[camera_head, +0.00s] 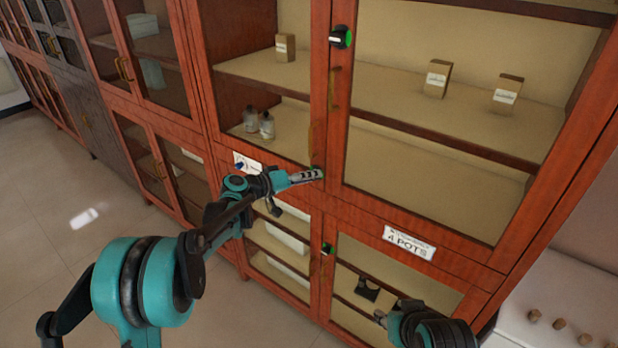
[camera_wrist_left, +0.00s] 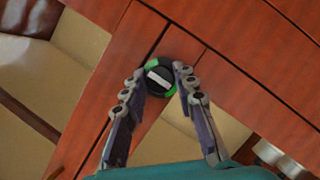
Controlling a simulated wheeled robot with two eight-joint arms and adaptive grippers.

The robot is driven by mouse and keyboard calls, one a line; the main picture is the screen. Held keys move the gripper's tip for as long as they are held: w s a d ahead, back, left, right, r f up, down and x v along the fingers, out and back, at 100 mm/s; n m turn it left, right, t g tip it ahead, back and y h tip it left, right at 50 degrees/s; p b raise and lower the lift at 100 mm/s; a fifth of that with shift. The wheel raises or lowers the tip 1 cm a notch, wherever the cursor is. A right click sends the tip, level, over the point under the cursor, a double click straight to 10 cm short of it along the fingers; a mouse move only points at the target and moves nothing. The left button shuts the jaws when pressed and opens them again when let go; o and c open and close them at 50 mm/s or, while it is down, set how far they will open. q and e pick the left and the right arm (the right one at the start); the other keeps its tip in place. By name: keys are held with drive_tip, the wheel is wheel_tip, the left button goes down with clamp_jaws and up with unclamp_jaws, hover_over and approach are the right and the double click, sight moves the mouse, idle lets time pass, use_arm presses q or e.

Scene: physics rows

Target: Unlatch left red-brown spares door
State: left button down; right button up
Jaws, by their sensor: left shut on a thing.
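The red-brown cabinet's upper left glass door (camera_head: 275,80) appears closed. Near its lower corner, beside the seam with the upper right door (camera_head: 440,120), is a round black latch knob (camera_wrist_left: 160,77) with a green rim and white bar. In the head view my left gripper (camera_head: 319,174) covers most of this knob. My left gripper (camera_wrist_left: 161,72) is shut on the knob, one finger on each side in the left wrist view. My right gripper (camera_head: 376,306) is low in front of the lower right door; its finger state is unclear.
Similar knobs sit higher up (camera_head: 341,37) and on the lower doors (camera_head: 327,249). A label (camera_head: 409,243) reading "4 POTS" is on the middle rail. Small boxes (camera_head: 437,78) and bottles (camera_head: 266,124) stand behind glass. Open floor (camera_head: 60,200) lies left.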

idle(0.5)
use_arm(q)
drive_tip(key=c, duration=1.2)
unclamp_jaws()
drive_tip(key=v, duration=1.2)
drive_tip(key=shift+f, duration=0.1)
